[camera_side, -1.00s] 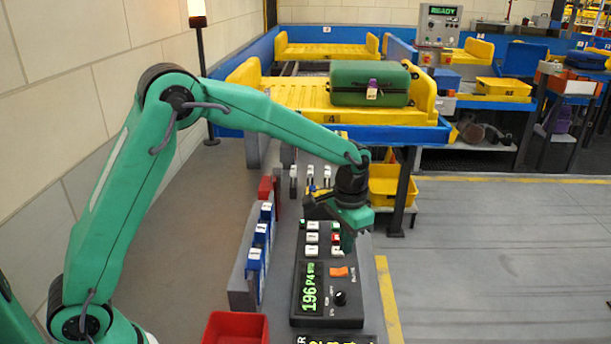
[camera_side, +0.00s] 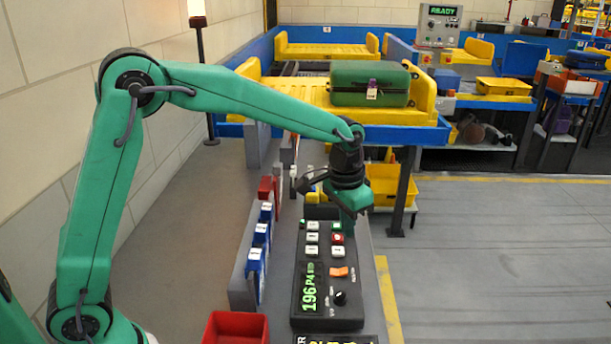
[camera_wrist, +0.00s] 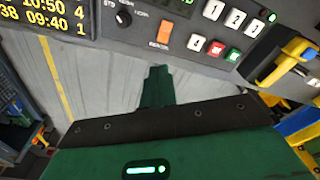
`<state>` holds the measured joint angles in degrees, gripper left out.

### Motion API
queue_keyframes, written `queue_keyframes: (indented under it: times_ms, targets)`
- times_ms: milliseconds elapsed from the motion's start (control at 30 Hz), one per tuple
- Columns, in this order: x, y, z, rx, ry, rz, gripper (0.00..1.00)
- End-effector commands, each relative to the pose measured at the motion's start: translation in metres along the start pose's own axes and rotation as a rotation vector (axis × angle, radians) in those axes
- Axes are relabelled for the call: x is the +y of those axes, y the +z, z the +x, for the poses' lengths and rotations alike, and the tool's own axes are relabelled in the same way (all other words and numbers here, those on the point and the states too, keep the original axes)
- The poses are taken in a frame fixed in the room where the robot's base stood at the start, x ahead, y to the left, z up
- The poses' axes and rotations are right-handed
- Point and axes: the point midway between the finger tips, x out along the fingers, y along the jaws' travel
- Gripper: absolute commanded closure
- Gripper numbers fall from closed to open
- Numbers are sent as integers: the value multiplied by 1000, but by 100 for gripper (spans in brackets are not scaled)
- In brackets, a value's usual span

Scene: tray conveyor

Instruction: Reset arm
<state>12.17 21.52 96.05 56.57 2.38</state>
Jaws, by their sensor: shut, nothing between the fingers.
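My gripper (camera_side: 349,218) hangs from my green arm, pointing down just above the far right part of a dark control panel (camera_side: 318,318). It is shut and empty. In the wrist view my gripper's fingertips (camera_wrist: 157,72) show as one closed green shape, apart from the panel (camera_wrist: 140,38). The panel carries white buttons, a red button (camera_side: 337,239), an orange switch (camera_side: 339,272), a black knob (camera_side: 340,298) and a green-lit display reading 196 P4 (camera_side: 309,286).
A green suitcase (camera_side: 369,87) lies on a yellow tray (camera_side: 300,94) on the blue-framed conveyor behind my arm. A red bin (camera_side: 235,329) stands front left of the panel. Blue blocks (camera_side: 262,234) line a rail on the left. The grey floor at right is open.

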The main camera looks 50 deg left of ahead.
Motion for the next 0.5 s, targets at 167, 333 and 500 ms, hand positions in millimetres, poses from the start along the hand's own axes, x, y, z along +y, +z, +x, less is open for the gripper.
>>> queue_keyframes:
  times_ms: [167,333,500]
  targets:
    - [10,7,-46,107,0,-6,100]
    - [18,19,-86,208,4,-14,100]
    - [26,34,-124,308,13,-21,100]
